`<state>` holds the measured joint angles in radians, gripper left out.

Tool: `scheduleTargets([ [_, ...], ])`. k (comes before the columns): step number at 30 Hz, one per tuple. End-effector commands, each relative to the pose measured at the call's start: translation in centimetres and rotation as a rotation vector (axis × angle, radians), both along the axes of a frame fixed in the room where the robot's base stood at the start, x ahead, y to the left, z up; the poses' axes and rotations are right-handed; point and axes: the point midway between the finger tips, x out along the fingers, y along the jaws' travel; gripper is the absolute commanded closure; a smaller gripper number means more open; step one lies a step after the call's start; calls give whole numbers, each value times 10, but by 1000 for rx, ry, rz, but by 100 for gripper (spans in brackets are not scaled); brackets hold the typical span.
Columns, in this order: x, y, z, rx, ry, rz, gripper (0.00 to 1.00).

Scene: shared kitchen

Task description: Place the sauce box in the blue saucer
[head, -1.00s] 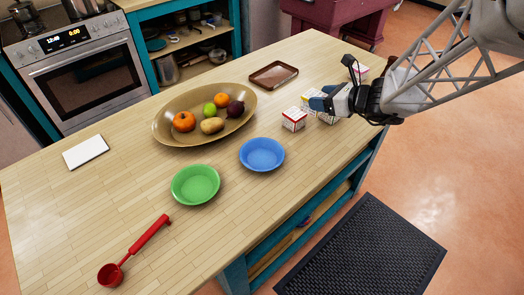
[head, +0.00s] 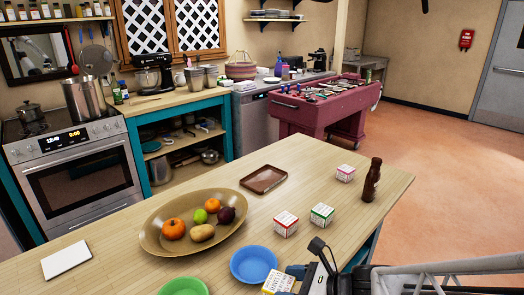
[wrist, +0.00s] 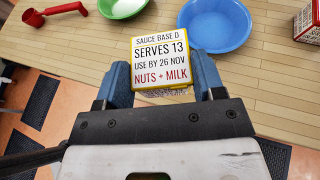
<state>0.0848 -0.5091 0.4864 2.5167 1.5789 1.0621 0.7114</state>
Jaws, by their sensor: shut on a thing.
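The sauce box (head: 276,283) is white with yellow edges. In the wrist view the box (wrist: 160,50) shows a label reading "SAUCE BASE D". My gripper (head: 295,272) is shut on it, with a blue finger on each side of the box in the wrist view (wrist: 161,82). The blue saucer (head: 253,264) looks empty on the wooden counter. In the wrist view the saucer (wrist: 222,22) lies just beyond the box, to its upper right. In the head view the held box is at the saucer's lower right; the gap between them is hard to judge.
A green bowl (head: 183,288) stands left of the saucer, and a wide fruit bowl (head: 150,238) behind it. A red-edged box (head: 286,224), a green-edged box (head: 321,215), a pink-edged box (head: 345,173) and a brown bottle (head: 373,182) stand to the right. A red scoop (wrist: 50,12) lies farther left.

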Motion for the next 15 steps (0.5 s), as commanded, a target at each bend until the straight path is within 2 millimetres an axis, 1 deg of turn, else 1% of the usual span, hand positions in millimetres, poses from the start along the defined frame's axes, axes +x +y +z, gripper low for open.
scheduleTargets([
  [1,-7,2,-1,0,-2,7,65],
  [3,-15,4,-4,1,0,15,65],
  [6,-21,5,-6,2,0,21,65],
  [15,-24,6,-6,2,1,24,65],
])
